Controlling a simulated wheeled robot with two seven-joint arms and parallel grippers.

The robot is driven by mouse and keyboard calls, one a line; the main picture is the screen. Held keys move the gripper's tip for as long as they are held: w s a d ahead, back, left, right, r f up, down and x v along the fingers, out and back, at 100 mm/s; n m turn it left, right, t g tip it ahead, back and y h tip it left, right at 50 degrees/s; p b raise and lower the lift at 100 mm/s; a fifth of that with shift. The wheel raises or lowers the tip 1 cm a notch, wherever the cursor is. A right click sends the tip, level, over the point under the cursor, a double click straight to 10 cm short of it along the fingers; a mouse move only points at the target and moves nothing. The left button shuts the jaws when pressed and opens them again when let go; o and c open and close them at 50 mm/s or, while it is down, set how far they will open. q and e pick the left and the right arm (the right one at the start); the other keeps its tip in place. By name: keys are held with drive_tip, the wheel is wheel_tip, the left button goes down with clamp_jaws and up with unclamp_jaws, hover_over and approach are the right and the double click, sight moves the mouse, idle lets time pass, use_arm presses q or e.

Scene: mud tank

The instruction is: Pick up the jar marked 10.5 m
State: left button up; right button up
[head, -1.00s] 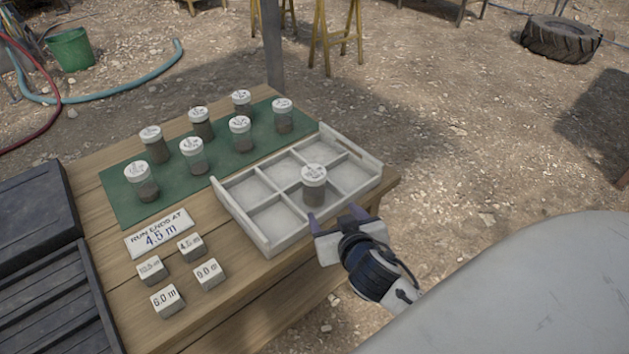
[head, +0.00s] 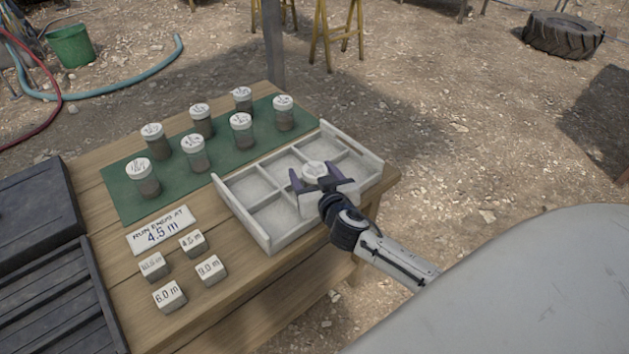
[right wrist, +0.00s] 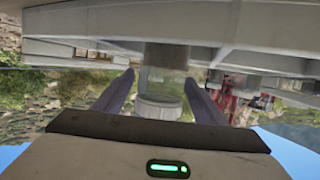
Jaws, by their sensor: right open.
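A white-lidded jar (head: 316,170) stands in the divided white tray (head: 258,243), in the front right part. Its lid marking is too small to read here, and its body is mostly hidden by my gripper. My right gripper (head: 322,181) is open, with one finger on each side of the jar. In the right wrist view the jar (right wrist: 160,95) appears upside down between the two spread fingers (right wrist: 160,92), with a gap on both sides. My left gripper is not in view.
Several white-lidded jars stand on a green mat (head: 120,201) behind the tray. A sign (head: 161,231) reads "RUN ENDS AT 4.5 m". Small marked blocks (head: 170,296) sit on the wooden table (head: 235,295) in front. Other tray compartments look empty.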

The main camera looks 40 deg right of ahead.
drive_tip(key=shift+x, duration=1)
drive_tip(key=c, duration=1.4)
drive_tip(key=shift+r, duration=0.1)
drive_tip(key=shift+c, duration=0.4)
